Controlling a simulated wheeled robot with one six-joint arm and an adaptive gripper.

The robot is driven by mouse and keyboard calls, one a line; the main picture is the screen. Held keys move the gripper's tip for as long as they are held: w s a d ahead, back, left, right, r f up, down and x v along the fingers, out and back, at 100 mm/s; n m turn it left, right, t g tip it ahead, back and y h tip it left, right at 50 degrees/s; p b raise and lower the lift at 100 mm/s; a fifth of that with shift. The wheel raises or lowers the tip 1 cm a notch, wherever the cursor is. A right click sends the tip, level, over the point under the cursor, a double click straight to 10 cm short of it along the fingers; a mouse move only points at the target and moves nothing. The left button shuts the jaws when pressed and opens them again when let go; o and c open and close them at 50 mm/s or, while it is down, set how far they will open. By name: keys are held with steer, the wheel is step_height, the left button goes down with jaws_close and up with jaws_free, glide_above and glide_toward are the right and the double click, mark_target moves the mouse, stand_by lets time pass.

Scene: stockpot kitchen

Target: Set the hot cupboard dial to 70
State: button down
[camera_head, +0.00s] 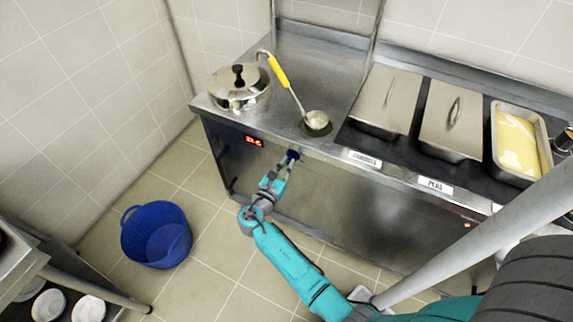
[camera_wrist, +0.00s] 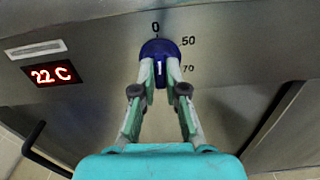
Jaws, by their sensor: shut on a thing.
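The hot cupboard dial (camera_wrist: 160,47) is a round dark blue knob on the steel front panel. Marks 0, 50 and 70 are printed around it, 0 above, 50 at upper right and 70 at lower right. A short white line shows on the knob's lower part between my fingers; I cannot tell its exact setting. My gripper (camera_wrist: 159,70) is shut on the dial, one finger on each side. In the head view the dial (camera_head: 293,154) sits at the tip of my gripper (camera_head: 288,162), below the counter edge. The red display (camera_wrist: 54,74) reads 22 C.
A lidded pot (camera_head: 240,94) and a yellow-handled ladle (camera_head: 317,120) are on the counter above. Lidded pans (camera_head: 385,98) and an open pan of yellow food (camera_head: 516,140) stand to the right. A blue basket (camera_head: 157,236) is on the floor at left. A dark handle (camera_wrist: 38,140) projects left of the dial.

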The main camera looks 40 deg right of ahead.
steer(key=shift+s+f+m, duration=0.1)
steer(key=shift+f+m, duration=0.05)
steer(key=shift+m, duration=5.55)
steer(key=shift+s+f+m, duration=0.1)
steer(key=shift+f+m, duration=0.05)
steer(key=shift+m, duration=5.55)
steer(key=c, duration=1.2)
jaws_free()
steer(key=v, duration=1.2)
